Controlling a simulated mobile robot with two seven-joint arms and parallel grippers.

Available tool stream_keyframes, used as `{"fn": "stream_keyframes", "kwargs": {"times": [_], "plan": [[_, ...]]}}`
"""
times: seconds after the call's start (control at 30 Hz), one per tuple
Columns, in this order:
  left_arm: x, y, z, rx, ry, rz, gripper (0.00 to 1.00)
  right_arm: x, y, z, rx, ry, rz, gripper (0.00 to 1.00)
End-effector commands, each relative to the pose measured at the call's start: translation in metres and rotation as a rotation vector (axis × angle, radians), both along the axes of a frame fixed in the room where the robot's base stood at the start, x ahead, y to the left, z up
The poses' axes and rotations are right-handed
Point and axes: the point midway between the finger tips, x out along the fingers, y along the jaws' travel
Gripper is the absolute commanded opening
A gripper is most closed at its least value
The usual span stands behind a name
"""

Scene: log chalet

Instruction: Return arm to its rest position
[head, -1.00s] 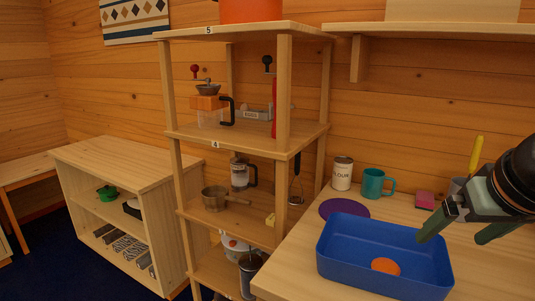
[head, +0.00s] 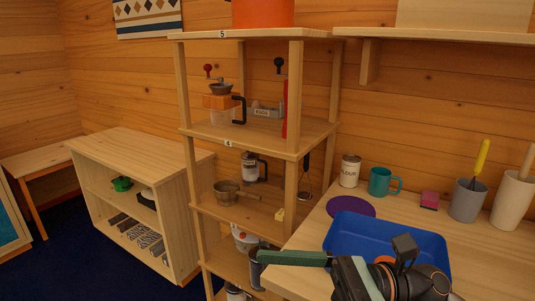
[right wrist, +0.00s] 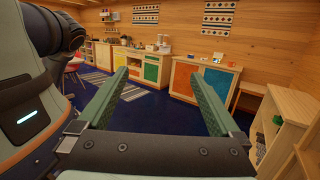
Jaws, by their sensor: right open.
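My right gripper (head: 262,257) is in front of the counter in the head view, its finger pointing left and my forearm low at the right. In the right wrist view my right gripper (right wrist: 160,75) has its two green fingers wide apart, with nothing between them. It faces out into the room. The blue tray (head: 350,232) on the counter is partly hidden behind my right arm. An orange disc (head: 385,259) in the tray shows only in part. My left gripper is not in view.
The wooden shelf tower (head: 295,100) stands close to the left of the counter. A flour can (head: 350,171), teal mug (head: 380,182), pink sponge (head: 429,199) and grey cup (head: 466,203) stand on the counter. A low cabinet (head: 140,158) is at left. The right wrist view shows open blue floor (right wrist: 150,112).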

Motion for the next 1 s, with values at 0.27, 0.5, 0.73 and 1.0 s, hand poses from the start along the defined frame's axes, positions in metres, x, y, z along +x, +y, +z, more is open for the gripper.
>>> {"fn": "stream_keyframes", "kwargs": {"times": [0.27,0.5,0.73,1.0], "plan": [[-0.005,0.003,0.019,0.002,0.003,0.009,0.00,0.077,-0.044,-0.034,0.561,1.059,-0.180,1.00],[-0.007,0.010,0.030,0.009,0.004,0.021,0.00,0.092,-0.108,-0.180,1.111,1.940,-0.354,1.00],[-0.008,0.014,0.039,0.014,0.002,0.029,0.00,0.013,-0.143,-0.323,1.660,2.531,-0.536,1.00],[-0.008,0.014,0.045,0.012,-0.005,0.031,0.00,-0.068,-0.150,-0.393,-1.607,-2.184,0.528,1.00]]}}
